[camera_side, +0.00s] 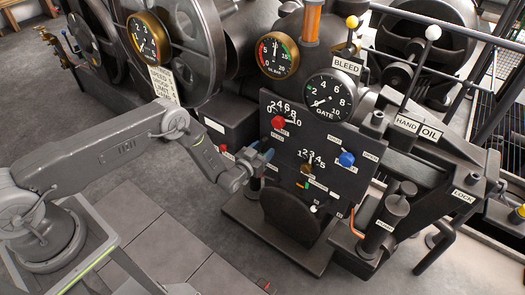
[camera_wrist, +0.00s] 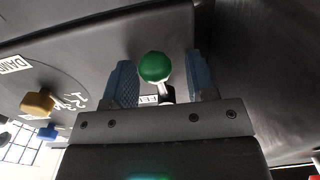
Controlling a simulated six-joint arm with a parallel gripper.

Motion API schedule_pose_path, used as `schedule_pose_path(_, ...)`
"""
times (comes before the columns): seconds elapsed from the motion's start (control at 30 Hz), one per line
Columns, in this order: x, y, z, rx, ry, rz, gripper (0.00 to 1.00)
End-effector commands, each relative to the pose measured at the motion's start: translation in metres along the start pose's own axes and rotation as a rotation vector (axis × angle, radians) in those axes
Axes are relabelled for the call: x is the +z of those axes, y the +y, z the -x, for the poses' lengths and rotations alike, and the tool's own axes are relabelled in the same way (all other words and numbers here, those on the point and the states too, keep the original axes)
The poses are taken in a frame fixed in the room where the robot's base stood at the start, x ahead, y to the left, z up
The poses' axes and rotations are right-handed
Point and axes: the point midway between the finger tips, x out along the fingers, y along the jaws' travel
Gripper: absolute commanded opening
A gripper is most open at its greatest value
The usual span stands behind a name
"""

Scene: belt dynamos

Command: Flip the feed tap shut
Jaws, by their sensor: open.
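The feed tap shows in the wrist view as a lever with a green ball (camera_wrist: 154,66) on a short pale stem. A partly hidden label behind it shows the letters "FE". My gripper (camera_wrist: 160,78) is open, with one blue finger on each side of the green ball and a visible gap on both sides. In the side view my gripper (camera_side: 262,160) is at the left edge of the dark control panel (camera_side: 335,140). The tap cannot be made out there behind the gripper.
The panel carries a red knob (camera_side: 278,122), a blue knob (camera_side: 346,159) and a brass pointer (camera_side: 306,170). The wrist view shows a yellow knob (camera_wrist: 38,103) left of my fingers. A pump post (camera_side: 385,220) stands at right. The floor at front left is clear.

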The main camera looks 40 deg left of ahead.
Motion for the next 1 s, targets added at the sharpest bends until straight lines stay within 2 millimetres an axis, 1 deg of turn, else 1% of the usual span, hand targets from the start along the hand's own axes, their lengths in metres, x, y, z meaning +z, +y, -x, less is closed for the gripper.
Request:
schedule_pose_path(0.03, 0.0001, 0.0, 0.0002, 0.0, 0.0, 0.0, 0.5)
schedule_pose_path(0.07, 0.0001, 0.0, 0.0002, 0.0, 0.0, 0.0, 0.47)
schedule_pose_path(0.5, 0.0, 0.0001, 0.0003, 0.0, 0.0, 0.0, 0.05)
schedule_pose_path(0.57, 0.0, 0.0001, 0.0003, 0.0, 0.0, 0.0, 0.0)
schedule_pose_path(0.87, 0.0, 0.0004, 0.0004, 0.0, 0.0, 0.005, 0.0)
schedule_pose_path(1.0, 0.0, 0.0016, 0.0004, 0.0, 0.0, 0.033, 0.0)
